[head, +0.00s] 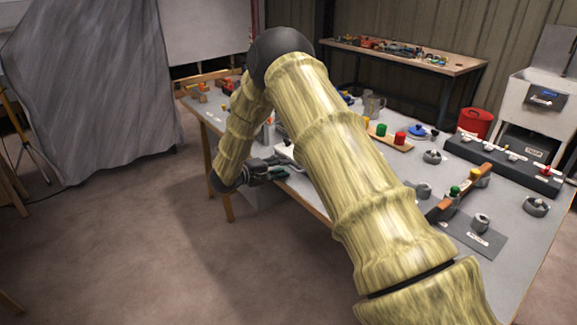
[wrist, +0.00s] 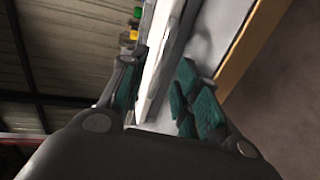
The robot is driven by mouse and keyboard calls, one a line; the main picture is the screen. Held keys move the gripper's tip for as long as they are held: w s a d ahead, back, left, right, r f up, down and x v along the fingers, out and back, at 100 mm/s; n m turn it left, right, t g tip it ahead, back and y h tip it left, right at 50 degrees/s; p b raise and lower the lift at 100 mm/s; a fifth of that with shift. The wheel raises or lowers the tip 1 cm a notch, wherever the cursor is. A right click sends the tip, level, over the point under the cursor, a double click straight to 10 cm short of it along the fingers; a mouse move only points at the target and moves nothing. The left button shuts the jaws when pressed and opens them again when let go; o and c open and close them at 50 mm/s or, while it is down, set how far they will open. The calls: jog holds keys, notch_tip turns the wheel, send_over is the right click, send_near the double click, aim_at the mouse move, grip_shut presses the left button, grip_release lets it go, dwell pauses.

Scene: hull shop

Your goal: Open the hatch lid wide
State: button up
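My gripper (head: 266,170) is at the near left edge of the workbench in the head view, low beside a white, flat piece (head: 286,151). In the wrist view my gripper (wrist: 163,72) has its teal-padded fingers spread apart. A pale slab with a thin edge (wrist: 153,65) runs between the fingers, closer to the left finger, with a visible gap to the right one. This slab may be the hatch lid, but I cannot tell for sure. My arm hides much of that part of the bench in the head view, so any hinge or frame is not visible.
The workbench (head: 535,225) carries several coloured knobs, a dark labelled rail (head: 510,165) and a red bucket (head: 475,123). A grey draped sheet (head: 90,80) stands at the left. The floor (head: 130,245) in front of the bench is clear.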

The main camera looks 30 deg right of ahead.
jog(key=shift+x, duration=1.8)
grip_shut()
